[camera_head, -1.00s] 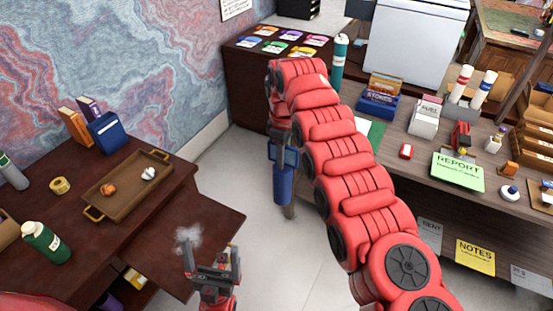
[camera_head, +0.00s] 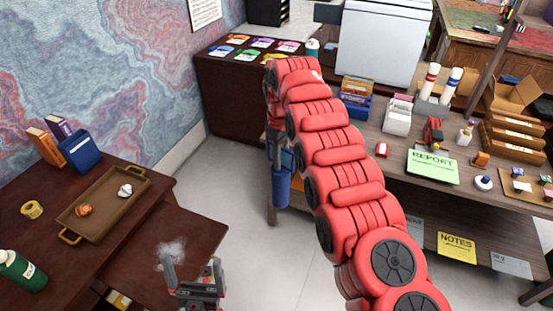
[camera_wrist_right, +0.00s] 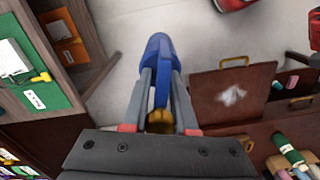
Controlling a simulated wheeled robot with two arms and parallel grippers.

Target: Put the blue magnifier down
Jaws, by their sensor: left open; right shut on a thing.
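The blue magnifier (camera_head: 282,182) hangs below my right gripper (camera_head: 280,152) in the head view, in front of the grey-brown desk's left end. In the right wrist view the magnifier (camera_wrist_right: 157,55) stretches away between the two fingers of my right gripper (camera_wrist_right: 160,85), which is shut on it. A gold part shows near the finger bases. The magnifier's lens cannot be made out. My left gripper (camera_head: 193,271) is open and empty at the bottom of the head view, near the dark red desk's lower shelf.
The grey-brown desk (camera_head: 393,165) on the right holds a green report sheet (camera_head: 432,167), blue card box (camera_head: 356,106) and several small items. A brown tray (camera_head: 76,217) stands on the dark red desk at left. Pale floor (camera_head: 240,225) lies between. A dark cabinet (camera_head: 225,95) stands behind.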

